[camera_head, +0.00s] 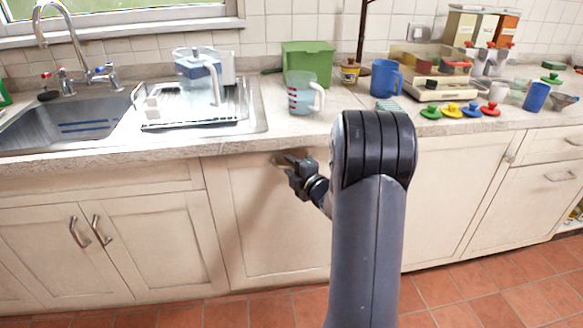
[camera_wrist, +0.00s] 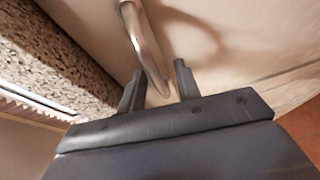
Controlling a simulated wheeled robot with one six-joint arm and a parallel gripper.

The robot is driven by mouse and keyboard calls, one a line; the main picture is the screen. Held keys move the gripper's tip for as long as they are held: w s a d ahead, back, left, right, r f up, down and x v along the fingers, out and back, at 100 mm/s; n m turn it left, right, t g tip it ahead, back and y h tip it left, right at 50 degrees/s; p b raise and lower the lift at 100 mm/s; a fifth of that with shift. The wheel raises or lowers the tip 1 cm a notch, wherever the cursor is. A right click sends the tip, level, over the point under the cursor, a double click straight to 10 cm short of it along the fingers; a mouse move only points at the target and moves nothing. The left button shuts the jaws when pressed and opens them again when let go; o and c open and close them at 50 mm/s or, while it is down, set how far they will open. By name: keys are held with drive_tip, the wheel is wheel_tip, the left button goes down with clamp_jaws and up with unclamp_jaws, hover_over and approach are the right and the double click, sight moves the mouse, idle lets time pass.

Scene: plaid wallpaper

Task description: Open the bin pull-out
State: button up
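The bin pull-out is probably the cream cabinet front (camera_head: 255,225) left of my arm, under the counter. Its metal bar handle (camera_wrist: 146,45) shows in the wrist view, near the top edge of the front. My gripper (camera_head: 292,165) is at this handle, close to the cabinet front. In the wrist view, the two dark fingers (camera_wrist: 158,88) stand apart, with the near end of the handle between them. Gaps show on both sides of the handle, so it is not clamped. The front is closed, flush with its neighbours. My arm hides its right part.
The stone-coloured counter edge (camera_head: 240,143) runs just above the front. A double-door cabinet (camera_head: 70,250) with two handles stands to the left. Other cabinet fronts (camera_head: 455,200) stand to the right. The tiled floor (camera_head: 470,295) in front looks clear.

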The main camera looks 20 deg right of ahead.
drive_tip(key=shift+c, duration=0.4)
clamp_jaws()
